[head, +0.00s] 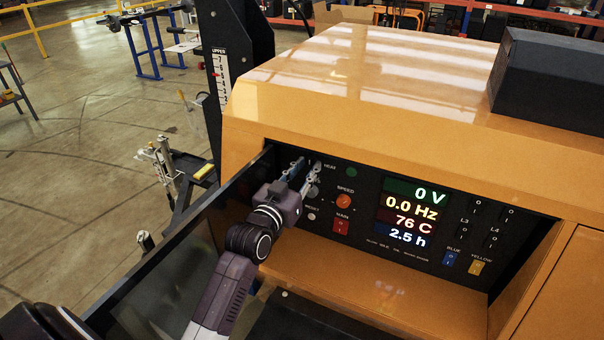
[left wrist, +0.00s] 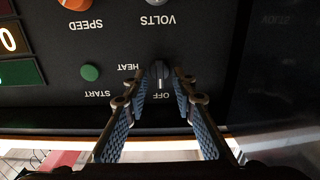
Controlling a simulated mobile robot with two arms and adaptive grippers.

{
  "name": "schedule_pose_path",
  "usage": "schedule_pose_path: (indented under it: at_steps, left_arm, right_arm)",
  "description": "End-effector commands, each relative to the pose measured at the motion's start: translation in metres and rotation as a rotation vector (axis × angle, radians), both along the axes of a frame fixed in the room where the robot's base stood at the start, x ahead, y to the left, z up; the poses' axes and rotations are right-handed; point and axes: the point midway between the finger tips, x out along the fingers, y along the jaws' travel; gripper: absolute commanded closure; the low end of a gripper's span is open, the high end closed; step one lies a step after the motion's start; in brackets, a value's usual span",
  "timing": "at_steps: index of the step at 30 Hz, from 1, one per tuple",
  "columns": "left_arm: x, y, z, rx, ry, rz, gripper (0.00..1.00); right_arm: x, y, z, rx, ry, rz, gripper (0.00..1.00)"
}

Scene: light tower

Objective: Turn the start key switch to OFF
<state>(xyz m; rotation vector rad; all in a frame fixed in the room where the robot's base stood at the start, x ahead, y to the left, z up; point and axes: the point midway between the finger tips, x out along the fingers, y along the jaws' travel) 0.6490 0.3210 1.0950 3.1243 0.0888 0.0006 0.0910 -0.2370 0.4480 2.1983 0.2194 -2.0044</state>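The start key switch (left wrist: 160,73) is a small dark knob on the black control panel (head: 375,240). In the left wrist view, which is upside down, its grip stands vertical in line with the OFF label, with HEAT and START to one side. My left gripper (left wrist: 161,80) is open, one fingertip on each side of the knob, with small gaps showing. In the head view my left gripper (head: 305,172) reaches the panel's upper left corner and hides the switch. My right gripper is not in view.
A green button (head: 351,172) and an orange speed knob (head: 343,201) sit close by, with a red main switch (head: 341,226) below. The lit display (head: 411,213) reads 0 V and 0.0 Hz. An open dark door (head: 190,250) stands left of the panel.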

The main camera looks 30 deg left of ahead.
Motion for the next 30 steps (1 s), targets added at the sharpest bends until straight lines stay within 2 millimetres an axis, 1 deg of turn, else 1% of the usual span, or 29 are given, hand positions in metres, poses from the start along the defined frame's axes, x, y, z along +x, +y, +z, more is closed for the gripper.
schedule_pose_path:
  at_steps: [5, 12, 18, 24, 30]
  left_arm:
    - [-0.018, -0.001, -0.002, 0.001, 0.002, 0.000, 0.75]
    - [-0.066, -0.003, -0.002, 0.001, 0.004, 0.001, 0.75]
    - [-0.099, -0.006, -0.002, 0.000, 0.003, 0.000, 0.75]
    - [-0.116, -0.007, -0.001, -0.001, 0.001, 0.000, 0.75]
    - [-0.119, -0.007, 0.000, -0.001, 0.001, 0.000, 0.75]
  right_arm:
    - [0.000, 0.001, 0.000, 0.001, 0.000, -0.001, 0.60]
    - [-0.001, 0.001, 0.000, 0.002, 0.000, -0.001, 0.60]
    - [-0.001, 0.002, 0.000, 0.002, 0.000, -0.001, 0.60]
    - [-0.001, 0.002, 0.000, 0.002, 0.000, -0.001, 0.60]
    - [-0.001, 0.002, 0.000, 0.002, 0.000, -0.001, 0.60]
